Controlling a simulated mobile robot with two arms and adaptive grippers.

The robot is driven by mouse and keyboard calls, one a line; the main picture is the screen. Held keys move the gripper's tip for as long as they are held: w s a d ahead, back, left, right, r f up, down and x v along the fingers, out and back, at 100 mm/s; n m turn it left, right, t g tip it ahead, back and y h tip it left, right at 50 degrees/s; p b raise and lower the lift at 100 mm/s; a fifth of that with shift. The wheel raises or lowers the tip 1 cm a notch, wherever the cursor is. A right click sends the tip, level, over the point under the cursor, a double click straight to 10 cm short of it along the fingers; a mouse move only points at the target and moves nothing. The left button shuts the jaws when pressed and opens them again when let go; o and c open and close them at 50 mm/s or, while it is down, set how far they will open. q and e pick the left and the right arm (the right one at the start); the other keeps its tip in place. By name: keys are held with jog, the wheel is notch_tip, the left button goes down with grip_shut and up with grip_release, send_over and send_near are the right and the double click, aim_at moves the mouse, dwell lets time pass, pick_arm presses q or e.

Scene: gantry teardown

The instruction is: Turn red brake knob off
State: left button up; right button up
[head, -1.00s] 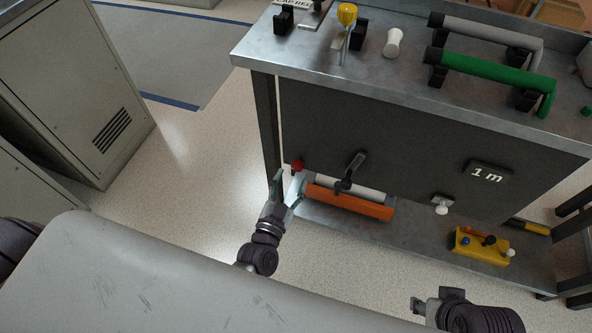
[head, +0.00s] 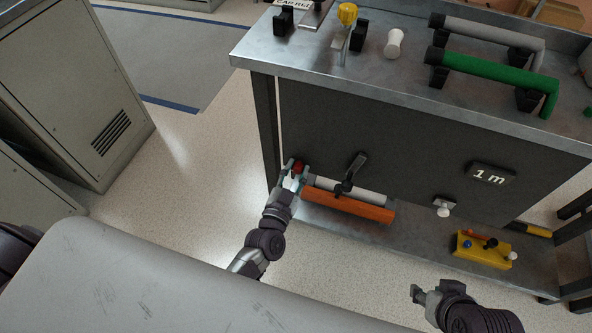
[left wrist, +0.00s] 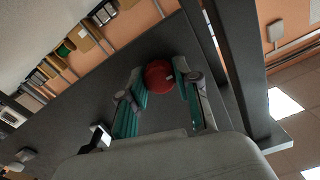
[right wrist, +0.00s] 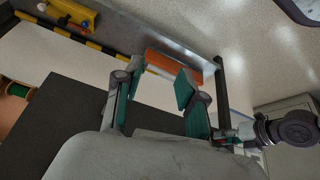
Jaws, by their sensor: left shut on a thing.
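The red brake knob (head: 298,167) is on the dark front panel of the bench, near its left end. My left gripper (head: 295,172) is at the knob, with a finger on each side of it. In the left wrist view the round red knob (left wrist: 159,75) sits between the teal fingertips (left wrist: 160,80), and the gripper is shut on it. My right gripper (head: 424,293) is away from the bench, low on the right. In the right wrist view its fingers (right wrist: 158,85) are apart with nothing between them.
A black lever (head: 350,174) is on the panel right of the knob. An orange bar (head: 348,206) and a white roll lie on the lower shelf. A white knob (head: 443,208) and a yellow control box (head: 483,250) are farther right. Floor left of the bench is clear.

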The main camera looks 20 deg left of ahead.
pick_arm(q)
grip_shut()
pick_arm(e)
jog(key=shift+s, duration=0.2)
pick_arm(q)
jog(key=shift+n+p, duration=0.4)
jog(key=shift+n, duration=0.7)
jog(key=n, duration=0.3)
jog(key=shift+p, duration=0.35)
jog(key=n, duration=0.8)
jog(key=shift+a+n, duration=0.1)
jog(key=shift+n, duration=0.2)
jog(key=n, duration=0.4)
jog(key=shift+b, duration=0.35)
pick_arm(e)
jog(key=shift+s+d+f+g, duration=0.1)
jog(key=shift+s+d+g, duration=0.1)
jog(key=shift+s+g, duration=0.35)
jog(key=shift+s+d+f+g, duration=0.1)
jog(key=shift+s+d+g, duration=0.15)
jog(key=shift+s, duration=0.45)
pick_arm(q)
jog(key=o, duration=1.1)
grip_release()
